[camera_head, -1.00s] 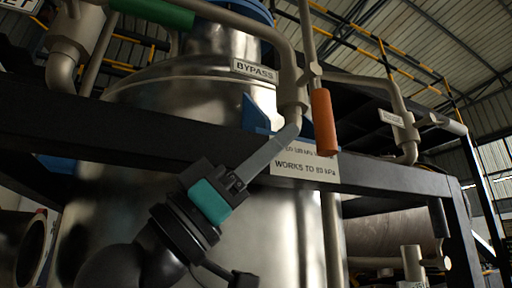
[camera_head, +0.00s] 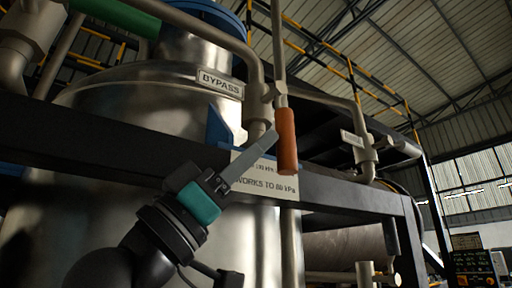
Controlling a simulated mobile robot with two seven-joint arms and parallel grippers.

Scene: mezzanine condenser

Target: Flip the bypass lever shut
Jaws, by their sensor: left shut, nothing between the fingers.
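The bypass lever has an orange grip (camera_head: 287,142) that hangs down from a valve on a grey pipe, just right of the BYPASS plate (camera_head: 220,85). My left gripper (camera_head: 270,138) comes up from the lower left and is shut and empty. Its fingertips are close to the left side of the orange grip; I cannot tell whether they touch it. The fingers cover part of the pipe behind. My right gripper is not in view.
A black frame beam (camera_head: 90,145) crosses in front of the shiny metal vessel (camera_head: 140,85). A pressure notice (camera_head: 268,182) is on the beam behind the gripper. A control panel (camera_head: 472,265) stands at the lower right.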

